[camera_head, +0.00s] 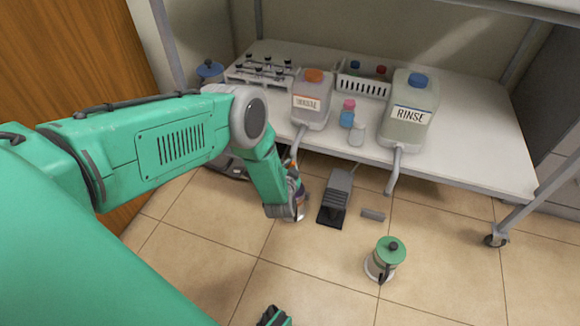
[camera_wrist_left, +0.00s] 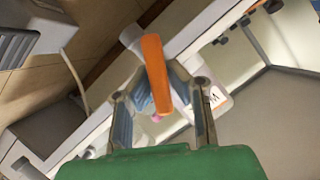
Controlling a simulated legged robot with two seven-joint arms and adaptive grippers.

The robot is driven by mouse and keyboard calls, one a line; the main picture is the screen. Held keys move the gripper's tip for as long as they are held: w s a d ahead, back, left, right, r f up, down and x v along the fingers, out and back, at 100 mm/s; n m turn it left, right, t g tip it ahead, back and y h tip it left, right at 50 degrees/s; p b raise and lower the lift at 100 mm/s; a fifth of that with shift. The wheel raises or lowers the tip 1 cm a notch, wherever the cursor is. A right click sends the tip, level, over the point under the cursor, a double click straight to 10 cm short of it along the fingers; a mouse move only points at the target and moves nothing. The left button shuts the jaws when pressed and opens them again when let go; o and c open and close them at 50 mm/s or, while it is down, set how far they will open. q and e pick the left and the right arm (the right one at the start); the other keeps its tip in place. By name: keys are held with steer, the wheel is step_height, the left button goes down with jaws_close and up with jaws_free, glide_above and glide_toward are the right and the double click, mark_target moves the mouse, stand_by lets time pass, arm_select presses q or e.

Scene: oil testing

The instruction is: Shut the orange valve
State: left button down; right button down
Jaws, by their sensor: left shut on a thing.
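The orange valve handle (camera_wrist_left: 155,75) shows in the left wrist view as a long orange lever. My left gripper (camera_wrist_left: 160,91) is shut on it, with one finger on each side. In the head view my left arm reaches down to the spout under the left container (camera_head: 312,100), a cloudy one with an orange cap. The wrist and forearm hide most of the valve and fingers there. A green and dark piece, perhaps of my right gripper, shows at the bottom edge; its jaws cannot be made out.
A container labelled RINSE (camera_head: 410,112) with a blue cap stands to the right on the white shelf (camera_head: 470,150). Small bottles (camera_head: 347,113) stand between the containers. A black pedal (camera_head: 333,208) and a green-lidded jar (camera_head: 384,260) are on the tiled floor.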

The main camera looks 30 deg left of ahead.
arm_select(q)
steer(key=m, duration=0.1)
steer(key=m+y, duration=0.1)
steer(key=f+m+y, duration=0.1)
steer(key=m, duration=0.1)
steer(key=shift+s+d, duration=0.4)
steer(key=m+t+y, duration=0.1)
steer(key=m+y, duration=0.1)
steer(key=m, duration=0.3)
steer(key=shift+f, duration=0.15)
steer(key=shift+m+t, duration=0.3)
steer(key=c, duration=1.5)
jaws_free()
steer(key=shift+w, duration=0.1)
steer(key=shift+c, duration=0.2)
steer(key=shift+w+y, duration=0.1)
steer(key=shift+y, duration=0.2)
steer(key=shift+r, duration=0.2)
steer(key=v, duration=1.2)
steer(key=shift+f, duration=0.15)
